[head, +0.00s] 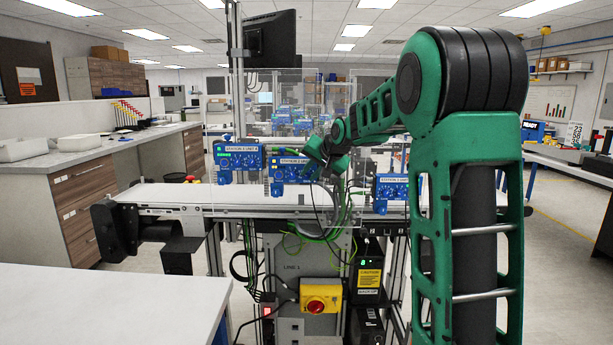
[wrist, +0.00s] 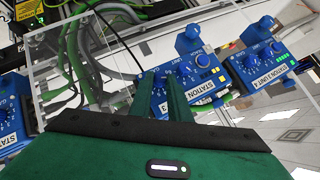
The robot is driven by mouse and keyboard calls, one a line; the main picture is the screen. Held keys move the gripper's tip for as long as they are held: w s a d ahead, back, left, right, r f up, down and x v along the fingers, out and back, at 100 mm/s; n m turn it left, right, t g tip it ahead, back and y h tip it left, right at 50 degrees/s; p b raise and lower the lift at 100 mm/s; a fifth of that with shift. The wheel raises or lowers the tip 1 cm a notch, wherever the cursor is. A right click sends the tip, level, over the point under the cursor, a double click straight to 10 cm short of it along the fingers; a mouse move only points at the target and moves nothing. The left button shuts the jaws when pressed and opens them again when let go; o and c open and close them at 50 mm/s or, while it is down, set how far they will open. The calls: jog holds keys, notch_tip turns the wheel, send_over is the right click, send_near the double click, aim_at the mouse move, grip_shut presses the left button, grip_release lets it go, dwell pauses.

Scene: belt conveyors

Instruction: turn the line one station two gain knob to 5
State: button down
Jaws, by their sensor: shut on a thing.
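The middle blue control box (head: 290,172), whose label begins "STATION 2", stands behind the belt of the line marked "LINE 1". In the wrist view this box (wrist: 205,73) shows tilted, with a white "STATION" label and yellow lights. My gripper (head: 313,167) is at the right part of its face. In the wrist view my gripper (wrist: 163,86) has both fingers on either side of the gain knob, shut on it. The fingers hide most of the knob and its pointer, so I cannot read its setting.
A blue box to the left (head: 238,157) and one to the right (head: 391,192) flank the middle one. Clear panels (head: 343,110) stand around the boxes. The white belt (head: 165,194) is empty. A yellow and red switch (head: 320,297) and loose cables are below.

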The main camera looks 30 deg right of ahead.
jog(key=m+t+y, duration=0.1)
jog(key=t+y, duration=0.1)
jog(key=d+m, duration=0.1)
jog(key=shift+s+f+m+t+y, duration=0.25)
jog(key=shift+f+m+t+y, duration=0.05)
jog(key=shift+f+t+y, duration=0.1)
dwell(0.4)
jog(key=c, duration=1.7)
grip_release()
jog(key=shift+o, duration=0.2)
jog(key=shift+a, duration=0.1)
jog(key=v, duration=1)
jog(key=shift+s, duration=0.3)
